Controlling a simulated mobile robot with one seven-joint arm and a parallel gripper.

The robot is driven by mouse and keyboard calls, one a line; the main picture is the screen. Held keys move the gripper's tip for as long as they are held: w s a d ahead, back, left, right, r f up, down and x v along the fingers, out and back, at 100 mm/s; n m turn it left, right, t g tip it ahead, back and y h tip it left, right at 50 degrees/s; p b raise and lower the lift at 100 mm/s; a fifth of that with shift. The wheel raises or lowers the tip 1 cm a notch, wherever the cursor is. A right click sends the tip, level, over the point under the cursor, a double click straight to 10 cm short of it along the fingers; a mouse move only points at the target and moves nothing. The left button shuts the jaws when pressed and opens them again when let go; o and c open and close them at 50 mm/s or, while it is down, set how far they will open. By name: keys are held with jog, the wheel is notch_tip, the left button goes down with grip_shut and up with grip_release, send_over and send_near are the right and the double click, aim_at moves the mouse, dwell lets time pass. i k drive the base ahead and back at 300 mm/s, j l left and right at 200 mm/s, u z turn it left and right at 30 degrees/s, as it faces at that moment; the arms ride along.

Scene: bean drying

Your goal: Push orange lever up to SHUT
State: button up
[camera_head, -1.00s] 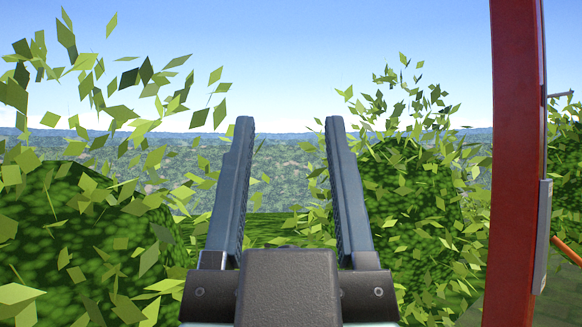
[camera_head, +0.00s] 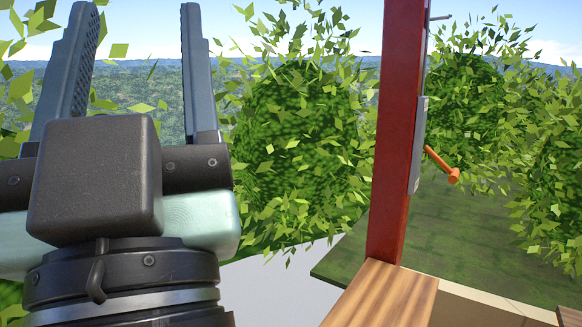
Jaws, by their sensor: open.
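The orange lever (camera_head: 442,164) sticks out to the right from a grey box (camera_head: 418,146) on the right side of a red post (camera_head: 394,130). It slopes down to the right and ends in a thick knob. No SHUT marking can be read from here. My gripper (camera_head: 138,20) is at the upper left, its two dark fingers pointing up and spread apart with nothing between them. It is well to the left of the post and lever, touching neither.
A wooden surface (camera_head: 385,298) is at the post's foot. A green floor (camera_head: 480,235) lies behind and to the right. Leafy bushes (camera_head: 300,130) stand behind. A thin metal rod (camera_head: 440,17) juts from the post above the grey box.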

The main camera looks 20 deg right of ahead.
aim_at(453, 173)
jog(key=i+l, duration=0.15)
jog(key=l, duration=0.2)
jog(key=i+l, duration=0.2)
jog(key=l, duration=0.2)
jog(key=i+l, duration=0.15)
jog(key=l, duration=0.2)
jog(key=i+l+z, duration=0.1)
jog(key=l, duration=0.25)
jog(key=i, duration=0.1)
